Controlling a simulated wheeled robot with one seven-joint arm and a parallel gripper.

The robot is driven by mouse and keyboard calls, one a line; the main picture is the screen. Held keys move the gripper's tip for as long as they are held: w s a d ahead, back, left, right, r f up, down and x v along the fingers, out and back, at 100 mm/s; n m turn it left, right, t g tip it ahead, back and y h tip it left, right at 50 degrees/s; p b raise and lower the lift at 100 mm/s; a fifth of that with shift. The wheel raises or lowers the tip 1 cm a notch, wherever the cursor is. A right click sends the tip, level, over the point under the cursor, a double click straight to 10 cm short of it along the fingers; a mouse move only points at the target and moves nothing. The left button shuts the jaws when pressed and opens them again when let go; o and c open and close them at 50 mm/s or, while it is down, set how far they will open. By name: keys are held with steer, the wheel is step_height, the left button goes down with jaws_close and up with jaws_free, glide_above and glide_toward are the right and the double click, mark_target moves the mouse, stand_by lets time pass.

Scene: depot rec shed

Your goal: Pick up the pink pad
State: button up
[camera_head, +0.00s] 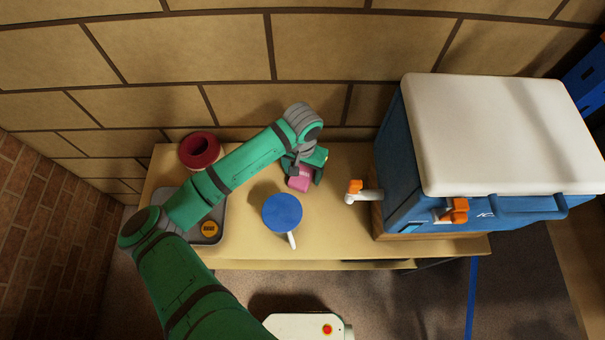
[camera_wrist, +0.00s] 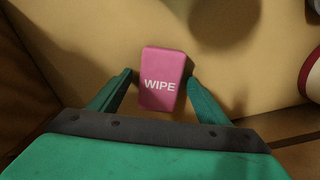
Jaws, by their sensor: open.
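The pink pad (camera_wrist: 162,78) is a small block with white "WIPE" lettering on top. It lies on the tan table (camera_head: 340,238); the head view also shows the pad (camera_head: 299,179) near the back middle of the tabletop. My gripper (camera_wrist: 159,80) is open, pointing down at the pad. In the head view my gripper (camera_head: 304,172) partly hides the pad.
A blue paddle with a white handle (camera_head: 282,212) lies in front of the pad. A dark red ring (camera_head: 200,151) and grey tray (camera_head: 216,236) with a yellow disc (camera_head: 209,229) are at left. A blue cooler with a white lid (camera_head: 500,130) fills the right; its tap (camera_head: 368,195) sticks out leftward.

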mark_target(303, 173)
steer(key=c, duration=1.2)
steer(key=shift+r, duration=0.15)
steer(key=shift+c, duration=0.2)
step_height(303, 173, up, 18)
